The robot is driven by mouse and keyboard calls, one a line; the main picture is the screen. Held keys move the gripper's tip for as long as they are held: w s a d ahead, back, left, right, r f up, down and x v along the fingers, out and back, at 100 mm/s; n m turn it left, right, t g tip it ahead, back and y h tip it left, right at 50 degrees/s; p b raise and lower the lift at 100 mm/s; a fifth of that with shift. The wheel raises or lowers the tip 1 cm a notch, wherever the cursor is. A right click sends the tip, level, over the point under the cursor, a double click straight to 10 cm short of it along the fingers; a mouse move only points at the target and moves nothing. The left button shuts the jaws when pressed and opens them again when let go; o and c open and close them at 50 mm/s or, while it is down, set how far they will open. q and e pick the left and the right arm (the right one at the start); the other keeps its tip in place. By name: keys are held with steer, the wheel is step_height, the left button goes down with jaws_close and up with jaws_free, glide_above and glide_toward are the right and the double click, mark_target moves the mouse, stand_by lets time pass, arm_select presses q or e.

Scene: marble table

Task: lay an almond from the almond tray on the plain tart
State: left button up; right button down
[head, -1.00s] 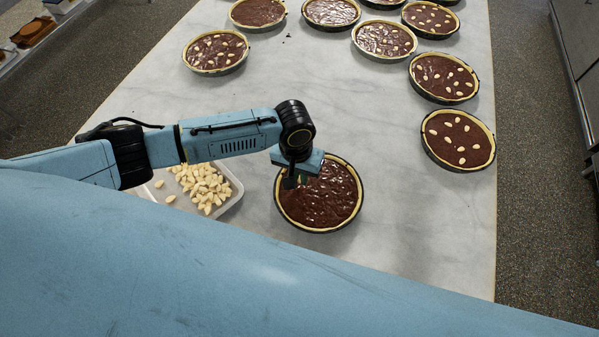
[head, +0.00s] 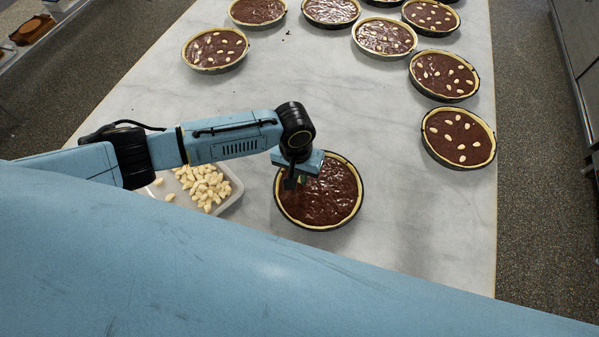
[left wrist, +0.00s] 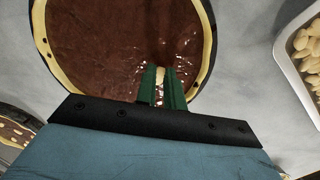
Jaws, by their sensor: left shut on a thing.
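The plain tart (head: 325,199) has a dark chocolate filling and a pale crust and stands at the front middle of the table. It also fills the top of the left wrist view (left wrist: 95,45). The almond tray (head: 236,192), pale and full of almonds (head: 205,187), stands to its left, partly behind my arm. My left gripper (head: 294,182) is over the left part of the plain tart. In the left wrist view its green fingers (left wrist: 161,88) are shut on an almond (left wrist: 160,75), with the tart's filling beyond. I cannot tell the exact gap to the filling. My right gripper is out of view.
Several other tarts stand along the back and right of the marble table (head: 300,95), among them an almond-topped tart (head: 459,138) at right and another (head: 215,49) at back left.

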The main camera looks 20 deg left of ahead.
mark_target(299, 180)
arm_select(q)
steer(key=o, duration=0.8)
step_height(299, 180, up, 3)
steer(key=p, duration=0.3)
steer(key=shift+r, duration=1.5)
